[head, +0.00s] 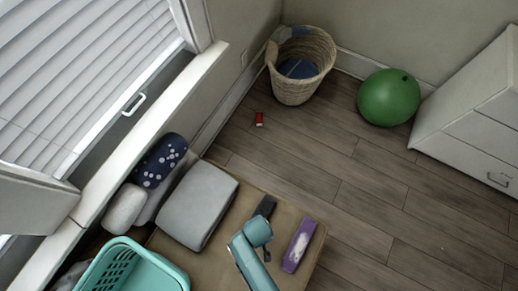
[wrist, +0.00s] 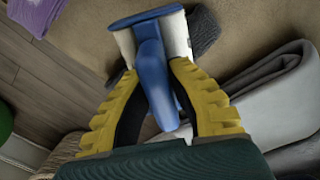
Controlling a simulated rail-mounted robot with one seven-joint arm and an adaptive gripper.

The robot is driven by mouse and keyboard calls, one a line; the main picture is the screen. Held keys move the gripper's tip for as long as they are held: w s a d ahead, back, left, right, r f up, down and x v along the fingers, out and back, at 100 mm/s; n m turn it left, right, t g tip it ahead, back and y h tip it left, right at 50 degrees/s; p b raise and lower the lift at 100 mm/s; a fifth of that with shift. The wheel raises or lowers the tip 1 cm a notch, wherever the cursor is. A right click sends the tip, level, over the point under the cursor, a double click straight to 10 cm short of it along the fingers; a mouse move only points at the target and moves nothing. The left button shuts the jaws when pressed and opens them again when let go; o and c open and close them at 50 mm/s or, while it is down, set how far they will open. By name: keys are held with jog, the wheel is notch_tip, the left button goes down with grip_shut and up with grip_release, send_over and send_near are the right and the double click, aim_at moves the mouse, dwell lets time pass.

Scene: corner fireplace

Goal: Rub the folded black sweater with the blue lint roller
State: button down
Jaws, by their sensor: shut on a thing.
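The blue lint roller (wrist: 152,65) is between the yellow fingers of my gripper (wrist: 160,95) in the wrist view. My gripper is shut on its blue handle, and its white roll (wrist: 176,35) points away from me. A dark grey folded cloth (wrist: 204,30), which looks like the black sweater, lies just beyond the roll and is partly hidden by it. I cannot tell whether roll and cloth touch. In the head view the dark cloth (head: 265,206) lies on the brown seat (head: 233,222); my teal arm reaches over beside it and hides the roller.
A purple folded cloth (head: 299,245) lies right of the dark one, a grey cushion (head: 198,204) left. A teal basket (head: 130,267) stands at lower left. On the floor are a wicker basket (head: 301,84), green ball (head: 388,98) and small red object (head: 259,119).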

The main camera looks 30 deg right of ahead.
jog(key=shift+r+p, duration=1)
jog(key=shift+r, duration=0.2)
